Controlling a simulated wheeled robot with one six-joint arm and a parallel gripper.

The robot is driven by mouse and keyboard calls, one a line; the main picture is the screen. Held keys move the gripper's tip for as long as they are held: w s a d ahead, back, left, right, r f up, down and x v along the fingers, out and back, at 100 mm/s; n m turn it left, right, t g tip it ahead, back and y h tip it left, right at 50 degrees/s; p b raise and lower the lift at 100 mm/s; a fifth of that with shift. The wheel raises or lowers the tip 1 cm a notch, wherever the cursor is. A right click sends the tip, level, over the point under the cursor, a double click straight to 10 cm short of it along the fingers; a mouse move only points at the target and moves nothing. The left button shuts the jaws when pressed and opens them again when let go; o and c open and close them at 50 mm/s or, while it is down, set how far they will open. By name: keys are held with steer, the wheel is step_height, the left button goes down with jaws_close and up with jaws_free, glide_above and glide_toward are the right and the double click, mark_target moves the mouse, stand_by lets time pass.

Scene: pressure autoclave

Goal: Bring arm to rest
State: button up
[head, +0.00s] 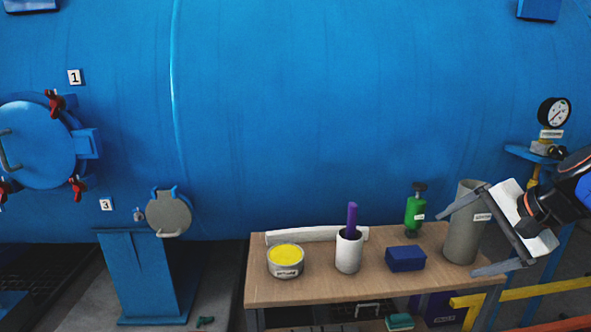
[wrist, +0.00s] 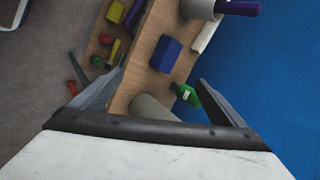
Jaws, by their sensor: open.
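My gripper (head: 457,244) is at the right end of the wooden table, with its two fingers spread wide. In the head view its fingers overlap the tall grey cylinder (head: 461,233), which stands upright on the table. In the wrist view the fingers (wrist: 161,77) are apart, and part of the grey cylinder (wrist: 150,107) shows between them, low near the palm. I cannot tell whether a finger touches it. My arm comes in from the right edge, beside the pressure gauge (head: 554,111).
The table (head: 330,290) holds a yellow-filled tin (head: 286,261), a white cup (head: 349,254) with a purple stick, a blue block (head: 405,259) and a green bottle (head: 415,212). The blue tank (head: 300,110) stands close behind. A yellow rail (head: 540,290) is at lower right.

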steer(key=s+a+f+n+g+h, duration=0.1)
steer(key=s+a+f+n, duration=0.2)
steer(key=s+f+n, duration=0.3)
steer(key=s+a+f+n+g+h, duration=0.1)
steer(key=s+a+f+n+h, duration=0.1)
steer(key=s+f+n, duration=0.4)
steer(key=shift+s+a+f+n, duration=0.25)
steer(key=shift+a+f+n, duration=0.05)
steer(key=shift+a+f, duration=0.5)
